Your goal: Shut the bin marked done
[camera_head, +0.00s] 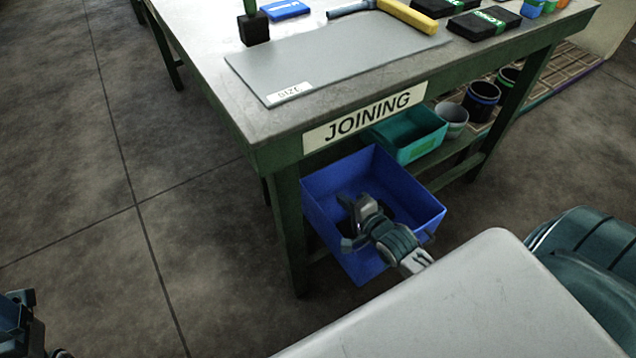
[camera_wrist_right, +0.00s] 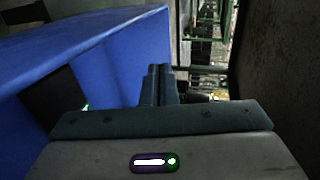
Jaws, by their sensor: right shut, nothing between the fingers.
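A blue open-topped bin (camera_head: 405,180) sits under the front of the bench, jutting out from beneath it. No "done" mark is readable on it. My right gripper (camera_head: 352,222) overlaps the bin in the head view, over its front part. In the right wrist view its two fingers (camera_wrist_right: 161,84) are together and empty, beside the blue bin wall (camera_wrist_right: 125,50). I cannot tell whether they touch it. A dark thing (camera_wrist_right: 55,105) shows in the bin. Part of my left arm's end (camera_head: 20,318) shows at the lower left; its jaws are unclear.
The bench carries a "JOINING" sign (camera_head: 365,117), a grey mat (camera_head: 335,58) and a yellow-handled hammer (camera_head: 405,14). A green bin (camera_head: 415,135) and several cups stand on the lower shelf. A bench leg (camera_head: 290,235) stands left of the blue bin. The left floor is clear.

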